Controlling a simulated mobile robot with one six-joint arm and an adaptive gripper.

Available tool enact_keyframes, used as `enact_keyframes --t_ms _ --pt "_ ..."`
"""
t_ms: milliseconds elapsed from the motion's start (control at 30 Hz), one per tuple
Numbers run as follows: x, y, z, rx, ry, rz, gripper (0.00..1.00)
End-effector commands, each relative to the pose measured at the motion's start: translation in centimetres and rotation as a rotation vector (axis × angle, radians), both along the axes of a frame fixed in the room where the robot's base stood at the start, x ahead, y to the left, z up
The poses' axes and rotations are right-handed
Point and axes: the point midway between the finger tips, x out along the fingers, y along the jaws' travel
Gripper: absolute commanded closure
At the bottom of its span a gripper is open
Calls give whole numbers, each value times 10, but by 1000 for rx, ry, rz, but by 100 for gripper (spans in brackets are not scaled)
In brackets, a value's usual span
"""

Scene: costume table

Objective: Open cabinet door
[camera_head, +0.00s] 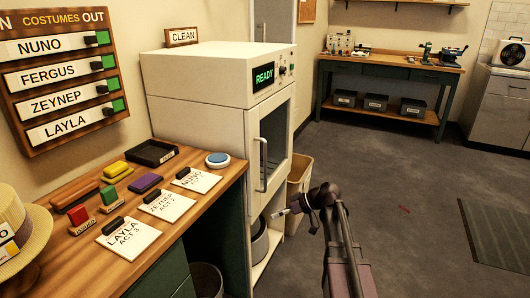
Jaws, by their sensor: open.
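The white cabinet (195,95) stands against the wall in the middle of the view, with a green "READY" display on its upper front. Its glass-panelled door (275,140) looks shut and has an upright light handle (264,165) on the left side of the door. My gripper (284,213) is in front of the cabinet's lower part, below and to the right of the handle. It is open, small in view, and apart from the handle. I cannot see anything between its fingers.
A wooden table (214,200) with cards, stamps and a hat is at left. A grey round bin (260,240) sits in the cabinet's open lower part. A tan bin (300,170) stands right of the cabinet. The grey floor (400,190) at right is mostly clear, with a dark mat (498,235).

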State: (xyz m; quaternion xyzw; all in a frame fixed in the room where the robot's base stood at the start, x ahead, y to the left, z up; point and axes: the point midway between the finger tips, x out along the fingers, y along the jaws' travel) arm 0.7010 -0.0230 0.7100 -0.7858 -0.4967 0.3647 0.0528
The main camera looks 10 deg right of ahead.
Motion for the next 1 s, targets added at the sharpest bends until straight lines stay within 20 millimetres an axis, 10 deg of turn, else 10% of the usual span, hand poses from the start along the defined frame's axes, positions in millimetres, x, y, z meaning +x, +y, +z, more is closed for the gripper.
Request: enact_keyframes --t_ms 400,1000 --pt "65 -88 126 279 -584 20 46" --pt "70 -102 143 312 -688 9 46"
